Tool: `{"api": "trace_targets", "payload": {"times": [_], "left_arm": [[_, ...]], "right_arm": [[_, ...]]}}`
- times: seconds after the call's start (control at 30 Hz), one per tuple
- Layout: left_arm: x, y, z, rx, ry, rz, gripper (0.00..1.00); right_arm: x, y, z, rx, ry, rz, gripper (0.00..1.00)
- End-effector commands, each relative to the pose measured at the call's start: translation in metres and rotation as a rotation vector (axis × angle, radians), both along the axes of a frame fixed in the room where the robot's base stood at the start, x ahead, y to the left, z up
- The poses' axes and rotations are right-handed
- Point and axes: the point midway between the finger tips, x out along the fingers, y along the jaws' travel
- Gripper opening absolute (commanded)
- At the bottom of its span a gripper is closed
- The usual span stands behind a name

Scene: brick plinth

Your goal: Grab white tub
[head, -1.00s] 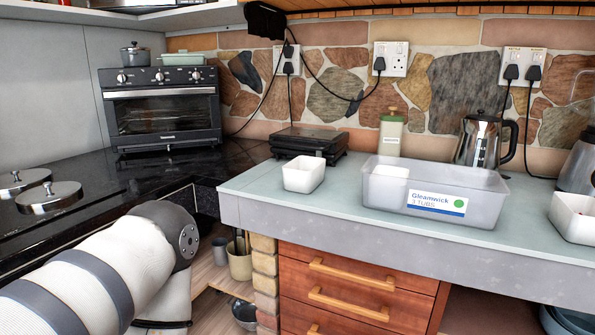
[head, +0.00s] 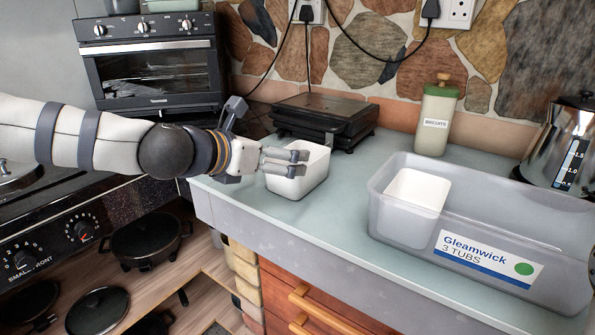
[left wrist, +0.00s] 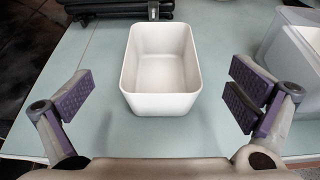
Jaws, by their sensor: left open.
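A white tub (head: 302,180), open-topped and empty, stands on the pale counter near its left end. It also shows in the left wrist view (left wrist: 160,103), upright and ahead of the jaws. My left gripper (head: 285,162) is open, its fingers at the tub's left side in the head view, partly covering it. In the left wrist view the purple-padded fingers are spread wide, left and right of the tub's near end, apart from it. A second white tub (head: 415,203) sits in the left end of the translucent Gleamwick box (head: 400,243). My right gripper is out of view.
A black flat appliance (head: 325,118) stands just behind the tub. A biscuit jar (head: 436,120) and a kettle (head: 568,140) stand at the back. Counter (head: 340,215) between tub and box is clear. An oven (head: 150,65) is at the back left.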

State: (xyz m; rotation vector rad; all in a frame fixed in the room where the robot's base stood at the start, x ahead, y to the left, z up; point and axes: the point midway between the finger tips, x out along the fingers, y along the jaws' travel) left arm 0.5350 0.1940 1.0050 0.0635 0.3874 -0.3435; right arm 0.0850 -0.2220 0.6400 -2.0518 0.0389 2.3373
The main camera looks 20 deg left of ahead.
Motion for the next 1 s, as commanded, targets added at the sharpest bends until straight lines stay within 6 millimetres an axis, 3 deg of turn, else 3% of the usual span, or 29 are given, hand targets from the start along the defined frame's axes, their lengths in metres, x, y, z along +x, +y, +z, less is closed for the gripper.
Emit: {"api": "trace_targets", "payload": {"times": [0.4,0.63,0.67,0.87,1.0], "left_arm": [[0.057,-0.022,-0.032,0.005,0.006,-0.002,1.00],[0.060,-0.023,-0.028,0.003,-0.001,-0.002,1.00],[0.060,-0.023,-0.028,0.003,-0.001,-0.002,0.98],[0.060,-0.023,-0.028,0.003,-0.001,-0.002,0.54],[0.059,-0.023,-0.028,0.004,0.000,-0.002,0.54]], "right_arm": [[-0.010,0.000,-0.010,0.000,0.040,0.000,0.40],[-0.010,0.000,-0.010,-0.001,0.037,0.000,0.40],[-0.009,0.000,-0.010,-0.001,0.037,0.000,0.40],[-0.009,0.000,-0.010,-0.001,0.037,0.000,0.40],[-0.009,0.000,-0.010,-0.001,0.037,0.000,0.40]]}}
